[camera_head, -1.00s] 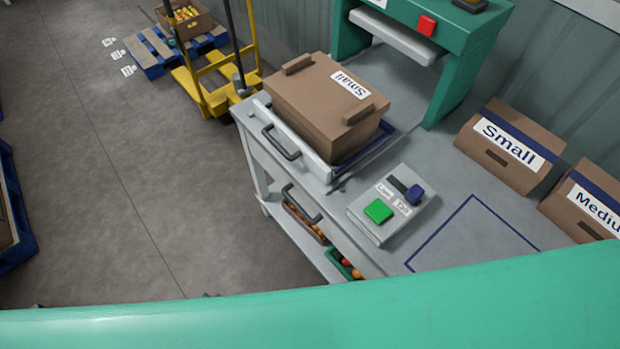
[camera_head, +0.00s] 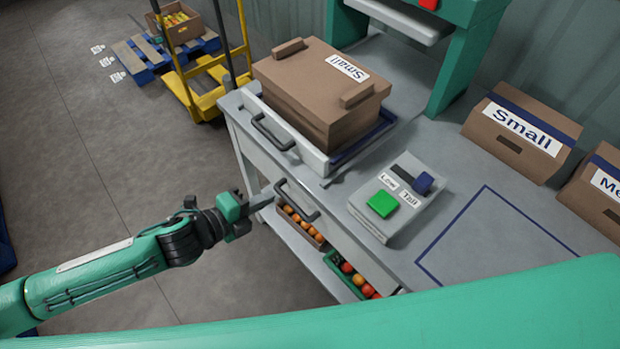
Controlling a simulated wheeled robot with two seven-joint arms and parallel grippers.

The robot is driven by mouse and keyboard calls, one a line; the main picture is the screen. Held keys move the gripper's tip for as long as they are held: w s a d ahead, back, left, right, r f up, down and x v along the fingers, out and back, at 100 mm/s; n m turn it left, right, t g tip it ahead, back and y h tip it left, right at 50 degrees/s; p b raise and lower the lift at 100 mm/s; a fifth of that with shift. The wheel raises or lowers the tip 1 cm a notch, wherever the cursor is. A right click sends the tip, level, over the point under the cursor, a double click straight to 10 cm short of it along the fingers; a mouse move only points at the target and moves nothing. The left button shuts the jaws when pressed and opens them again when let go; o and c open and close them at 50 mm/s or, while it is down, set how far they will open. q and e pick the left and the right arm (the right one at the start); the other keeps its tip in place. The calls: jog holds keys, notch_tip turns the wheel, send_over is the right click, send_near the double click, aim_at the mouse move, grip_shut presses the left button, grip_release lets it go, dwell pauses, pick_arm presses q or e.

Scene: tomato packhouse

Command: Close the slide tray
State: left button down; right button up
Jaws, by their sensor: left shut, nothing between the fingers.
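The slide tray (camera_head: 297,149) is a white tray with a dark handle (camera_head: 272,133) on its front, at the near left edge of the grey bench. A closed brown box labelled Small (camera_head: 318,88) sits on it. My left gripper (camera_head: 262,199) is shut and empty, in front of the bench's left side, below the tray handle and close to a lower drawer handle (camera_head: 297,200). I cannot tell whether it touches that handle. My right gripper is not in view.
A control box (camera_head: 388,205) with a green button and a blue slider stands on the bench (camera_head: 440,150). Brown Small (camera_head: 520,135) and Medium boxes stand at right. Crates of tomatoes (camera_head: 352,275) sit on the lower shelf. A yellow pallet truck (camera_head: 205,100) stands behind left.

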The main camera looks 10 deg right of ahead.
pick_arm(q)
jog(key=p, duration=0.2)
send_near(321, 170)
jog(key=f, duration=0.2)
jog(key=w+d, duration=0.1)
jog(key=d, duration=0.1)
jog(key=w+d, duration=0.1)
jog(key=shift+w+d, duration=0.4)
jog(key=shift+w+d+f+p, duration=0.15)
jog(key=shift+w+d+p, duration=0.25)
jog(key=shift+d, duration=0.15)
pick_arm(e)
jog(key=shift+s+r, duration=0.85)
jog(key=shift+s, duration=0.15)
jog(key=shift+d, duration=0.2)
